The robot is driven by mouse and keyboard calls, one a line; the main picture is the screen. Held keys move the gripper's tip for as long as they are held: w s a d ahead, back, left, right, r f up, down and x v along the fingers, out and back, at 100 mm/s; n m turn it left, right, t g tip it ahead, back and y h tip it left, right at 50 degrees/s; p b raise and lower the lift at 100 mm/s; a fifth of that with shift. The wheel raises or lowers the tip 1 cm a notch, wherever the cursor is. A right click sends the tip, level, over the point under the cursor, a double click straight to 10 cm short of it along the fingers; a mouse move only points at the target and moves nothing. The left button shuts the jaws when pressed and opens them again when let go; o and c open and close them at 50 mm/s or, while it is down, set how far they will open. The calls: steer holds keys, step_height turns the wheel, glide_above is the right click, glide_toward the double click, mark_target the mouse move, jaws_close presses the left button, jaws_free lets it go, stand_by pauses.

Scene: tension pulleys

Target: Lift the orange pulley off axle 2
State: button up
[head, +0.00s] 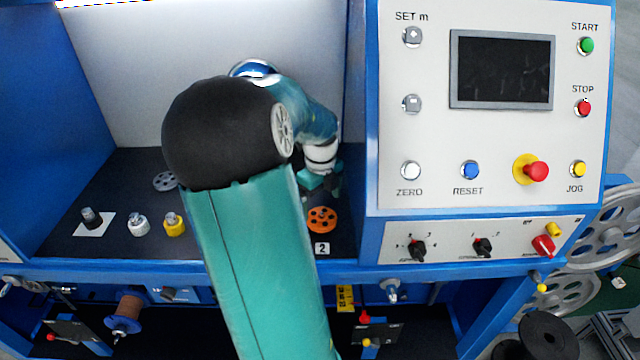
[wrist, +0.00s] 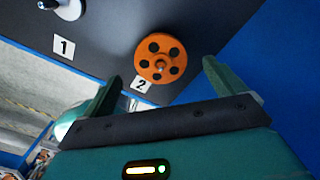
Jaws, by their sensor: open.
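The orange pulley (head: 322,220) is a flat disc with several dark holes, on the dark deck just behind the label "2" (head: 322,248). In the wrist view the orange pulley (wrist: 160,61) shows a small metal axle tip (wrist: 160,66) at its centre. My gripper (head: 322,184) is behind the pulley in the head view, apart from it. In the wrist view my gripper (wrist: 158,85) has its two teal fingers spread wide with nothing between them, and the pulley shows beyond the gap.
The control cabinet (head: 470,110) stands close on the right, with its blue side wall beside the deck. Weights, including a yellow one (head: 174,224) and a silver one (head: 138,224), stand at left. A grey pulley (head: 165,181) lies behind them. My arm hides the deck's middle.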

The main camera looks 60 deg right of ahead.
mark_target(320, 213)
steer(key=shift+f, duration=2.35)
steer(key=shift+c, duration=0.5)
steer(key=shift+r, duration=0.1)
steer(key=c, duration=1.1)
